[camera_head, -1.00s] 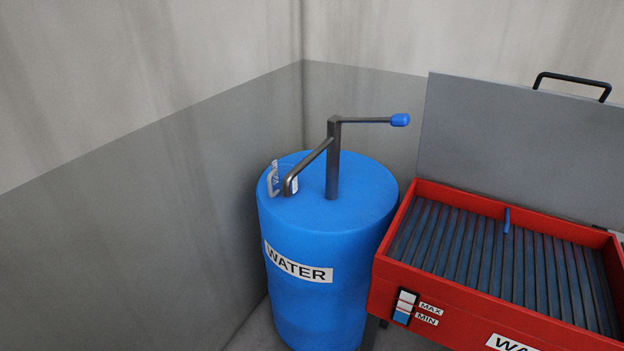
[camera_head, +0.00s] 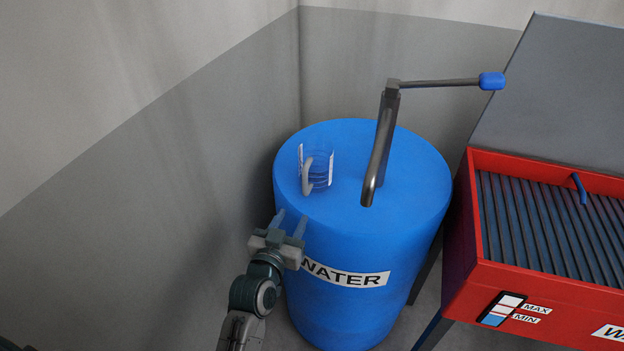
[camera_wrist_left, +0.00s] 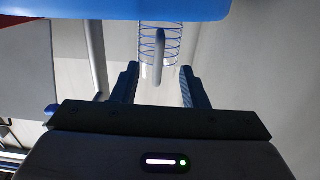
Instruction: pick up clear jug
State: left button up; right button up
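The clear jug (camera_head: 322,172) stands upright on top of the blue water drum (camera_head: 405,175), near its left side. It is see-through, with blue ring marks and a grey handle on the side towards my gripper. My left gripper (camera_head: 290,219) is open and empty, in front of the drum's near left edge and short of the jug. In the left wrist view the jug (camera_wrist_left: 173,42) appears beyond the open fingers (camera_wrist_left: 158,80), its handle roughly midway between them. My right gripper is not in view.
A dark metal pump (camera_head: 382,145) with a blue-tipped crank rises from the drum just right of the jug. A red box (camera_head: 470,265) with a ribbed inside and grey lid stands at the right. Grey walls (camera_head: 150,180) meet behind the drum.

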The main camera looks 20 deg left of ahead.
aim_at(304, 189)
pick_arm(q)
jog(key=w, duration=0.1)
jog(key=w+r+p, duration=0.1)
jog(key=w, duration=0.1)
jog(key=w+r, duration=0.1)
jog(key=w, duration=0.1)
jog(key=shift+d, duration=0.1)
jog(key=shift+w+p, duration=0.35)
jog(key=shift+w, duration=0.1)
jog(key=w+p, duration=0.1)
jog(key=w, duration=0.3)
jog(key=shift+w+f+p, duration=0.15)
jog(key=shift+p, duration=0.15)
jog(key=shift+w+f, duration=0.1)
jog(key=shift+w, duration=0.1)
jog(key=shift+s+d, duration=0.1)
jog(key=shift+c, duration=1.3)
grip_shut()
